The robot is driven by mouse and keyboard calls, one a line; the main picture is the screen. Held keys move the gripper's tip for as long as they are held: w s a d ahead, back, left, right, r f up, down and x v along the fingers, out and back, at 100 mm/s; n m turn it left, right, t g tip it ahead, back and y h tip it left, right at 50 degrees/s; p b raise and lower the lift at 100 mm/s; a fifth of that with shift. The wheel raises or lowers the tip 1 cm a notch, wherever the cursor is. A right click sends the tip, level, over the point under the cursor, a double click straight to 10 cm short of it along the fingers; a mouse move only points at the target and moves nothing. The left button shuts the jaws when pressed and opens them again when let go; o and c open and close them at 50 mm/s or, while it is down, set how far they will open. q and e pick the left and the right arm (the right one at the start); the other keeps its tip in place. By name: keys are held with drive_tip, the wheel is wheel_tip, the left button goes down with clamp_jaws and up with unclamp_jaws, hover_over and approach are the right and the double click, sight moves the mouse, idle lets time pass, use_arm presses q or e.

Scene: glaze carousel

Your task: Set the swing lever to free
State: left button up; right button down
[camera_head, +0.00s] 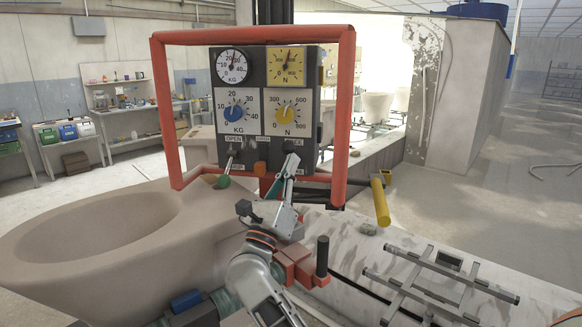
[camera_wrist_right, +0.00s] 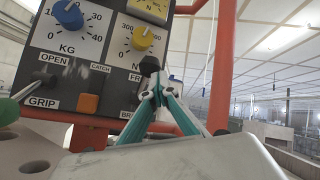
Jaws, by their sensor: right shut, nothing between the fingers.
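The swing lever shows as a black knob (camera_wrist_right: 150,65) in the right wrist view, at the level of a partly covered label starting "FR"; a label starting "BR" sits lower. In the head view the knob (camera_head: 289,146) is at the panel's lower right. My right gripper (camera_head: 290,163) is shut and empty, its tips just below the knob. In the wrist view the gripper (camera_wrist_right: 156,92) covers the lever's shaft and parts of both labels. I cannot tell whether tips and knob touch. My left gripper is out of view.
The dark panel (camera_head: 257,98) has dials and knobs inside a red frame (camera_head: 340,110). A green-tipped lever (camera_head: 224,182) by "GRIP" and an orange button (camera_wrist_right: 88,103) under "CATCH" are left of my gripper. A large beige basin (camera_head: 60,240) stands left; a yellow handle (camera_head: 380,202) is right.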

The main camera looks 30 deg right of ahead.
drive_tip(key=shift+s+d+r, duration=0.15)
drive_tip(key=shift+r, duration=1)
drive_tip(key=w+f+v, duration=0.1)
drive_tip(key=v, duration=0.8)
drive_tip(key=shift+d, duration=0.25)
drive_tip(key=s+a+f+n+t+y, duration=0.1)
drive_tip(key=s+a+f+n+y, duration=0.15)
drive_tip(key=f+n+y, duration=0.6)
drive_tip(key=s+a+f+n+t+y, duration=0.2)
drive_tip(key=a+f+n+y, duration=0.3)
drive_tip(key=f+n, duration=0.65)
drive_tip(key=s+a+f+n+t+y, duration=0.1)
drive_tip(key=s+a+f+n+y, duration=0.1)
drive_tip(key=f+n+y, duration=0.9)
drive_tip(key=s+d+f+n+g+h, duration=0.1)
drive_tip(key=s+d+f+n+g, duration=0.1)
drive_tip(key=s+f+n+g, duration=0.2)
drive_tip(key=s+d+f+n+g+h, duration=0.1)
drive_tip(key=s+f+n+g, duration=0.4)
drive_tip(key=s+f+n, duration=0.5)
drive_tip(key=s+d+f, duration=0.1)
drive_tip(key=s+f, duration=0.3)
drive_tip(key=f, duration=0.1)
drive_tip(key=shift+s+n+g, duration=0.3)
drive_tip(key=shift+a+f, duration=0.1)
